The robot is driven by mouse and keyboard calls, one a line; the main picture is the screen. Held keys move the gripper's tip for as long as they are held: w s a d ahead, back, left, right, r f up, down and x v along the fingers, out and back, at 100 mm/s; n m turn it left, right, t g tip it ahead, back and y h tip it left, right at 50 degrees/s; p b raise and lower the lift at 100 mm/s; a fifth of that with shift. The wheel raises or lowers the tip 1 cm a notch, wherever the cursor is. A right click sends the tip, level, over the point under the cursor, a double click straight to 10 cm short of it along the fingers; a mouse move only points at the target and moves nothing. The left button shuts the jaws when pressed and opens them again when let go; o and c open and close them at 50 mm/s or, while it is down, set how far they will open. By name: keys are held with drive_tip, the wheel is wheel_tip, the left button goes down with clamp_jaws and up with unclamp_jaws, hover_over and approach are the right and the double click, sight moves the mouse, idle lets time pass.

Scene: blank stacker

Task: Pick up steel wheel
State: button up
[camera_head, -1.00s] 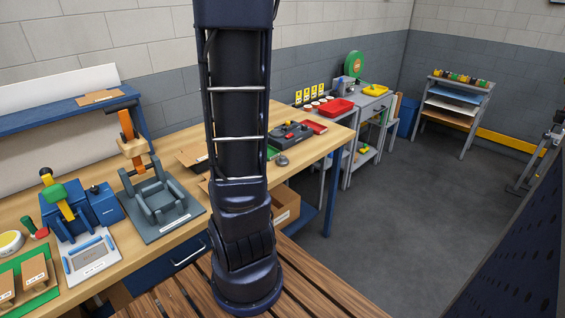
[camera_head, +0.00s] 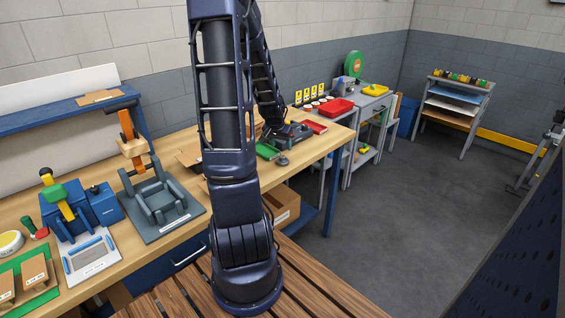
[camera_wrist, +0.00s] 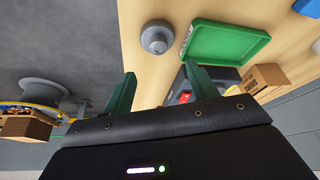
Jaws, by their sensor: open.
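The steel wheel (camera_head: 283,160) looks like the small grey round piece with a raised hub, lying on the wooden bench near its front edge. In the wrist view the steel wheel (camera_wrist: 157,38) lies just beyond the fingertips, close to the middle. My gripper (camera_wrist: 160,72) is open, with its two green fingers apart and nothing between them. It is above the bench, apart from the wheel. In the head view my arm reaches over the bench behind the wheel, and the fingers cannot be made out.
A green tray (camera_wrist: 228,42) sits right beside the wheel. A dark device with a red part (camera_wrist: 185,97) and a cardboard box (camera_wrist: 265,78) are close to the right finger. Open floor (camera_head: 380,220) lies right of the bench.

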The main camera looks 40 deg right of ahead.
sight(282, 156)
drive_tip(key=shift+x, duration=1.4)
drive_tip(key=shift+d+f, duration=0.2)
drive_tip(key=shift+f, duration=1.7)
drive_tip(key=shift+x, duration=0.9)
drive_tip(key=shift+w, duration=0.1)
drive_tip(key=shift+r, duration=0.1)
drive_tip(key=c, duration=0.8)
